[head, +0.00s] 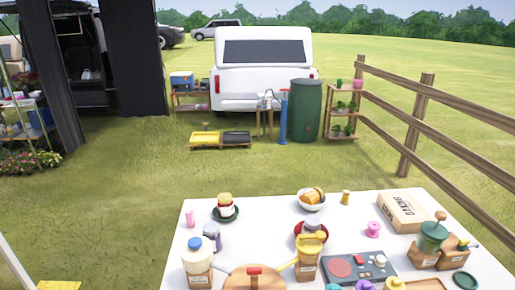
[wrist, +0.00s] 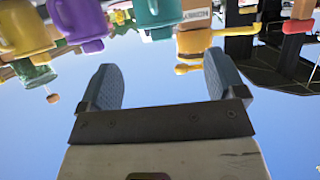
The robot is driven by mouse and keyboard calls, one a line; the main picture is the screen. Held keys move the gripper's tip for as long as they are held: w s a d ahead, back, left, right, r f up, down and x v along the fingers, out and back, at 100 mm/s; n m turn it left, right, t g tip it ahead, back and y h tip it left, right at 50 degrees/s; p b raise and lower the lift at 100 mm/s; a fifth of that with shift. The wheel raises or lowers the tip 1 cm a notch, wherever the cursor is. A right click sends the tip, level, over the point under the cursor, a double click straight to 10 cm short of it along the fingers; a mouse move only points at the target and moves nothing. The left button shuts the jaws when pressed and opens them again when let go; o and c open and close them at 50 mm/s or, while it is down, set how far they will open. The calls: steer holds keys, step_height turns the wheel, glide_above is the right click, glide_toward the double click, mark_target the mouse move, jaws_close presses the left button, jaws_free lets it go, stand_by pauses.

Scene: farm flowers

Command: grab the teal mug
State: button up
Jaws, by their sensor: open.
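The teal mug (wrist: 158,12) shows at the top of the wrist view, cut by the picture's edge, with its handle visible. A small teal rim (head: 333,287) at the bottom edge of the head view looks like the same mug. My gripper (wrist: 160,62) is open and empty, its two blue-grey fingers apart with sky between them. The mug is beyond the fingertips, roughly in line with the gap and not touching either finger. My gripper does not show in the head view.
A purple mug (wrist: 78,20) and a yellow mug (wrist: 25,28) stand beside the teal one. A yellow-orange container (wrist: 195,42) is on its other side. The white table (head: 270,215) also holds a cardboard box (head: 403,212), a control panel (head: 358,268) and several jars.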

mark_target(336, 289)
steer(key=shift+x, duration=0.85)
steer(key=shift+x, duration=2.6)
steer(key=shift+a, duration=0.1)
steer(key=c, duration=1.3)
steer(key=shift+r, duration=0.15)
step_height(336, 289, up, 10)
steer(key=shift+f, duration=0.1)
